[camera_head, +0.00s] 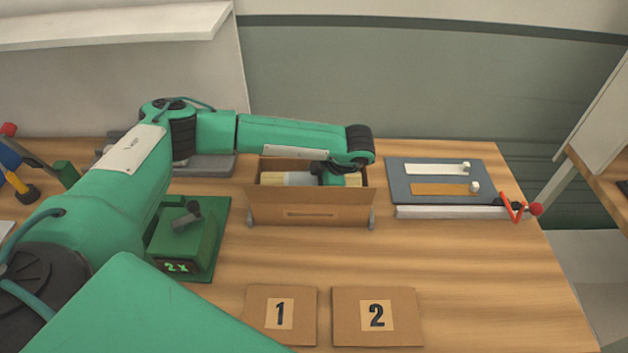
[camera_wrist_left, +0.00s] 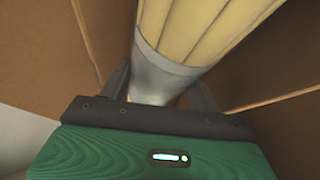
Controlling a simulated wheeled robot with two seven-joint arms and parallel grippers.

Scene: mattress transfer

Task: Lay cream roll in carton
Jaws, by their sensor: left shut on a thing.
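The brown carton (camera_head: 312,213) stands open on the table in the head view. Its cardboard walls (camera_wrist_left: 50,45) also show on both sides in the left wrist view. The cream roll (camera_head: 271,179), with a grey band around its middle, lies lengthwise at the carton's opening, between its walls. In the left wrist view the roll (camera_wrist_left: 208,30) runs up between the fingers. My left gripper (camera_head: 322,178) is shut on the grey band of the roll. Whether the roll touches the carton's floor is hidden. My right gripper is not in view.
Two cardboard pieces marked 1 (camera_head: 281,343) and 2 (camera_head: 376,342) lie at the front. A blue-grey board (camera_head: 436,168) with strips and a red-handled bar lies right of the carton. A green device (camera_head: 185,246) stands left. Table between carton and numbered pieces is clear.

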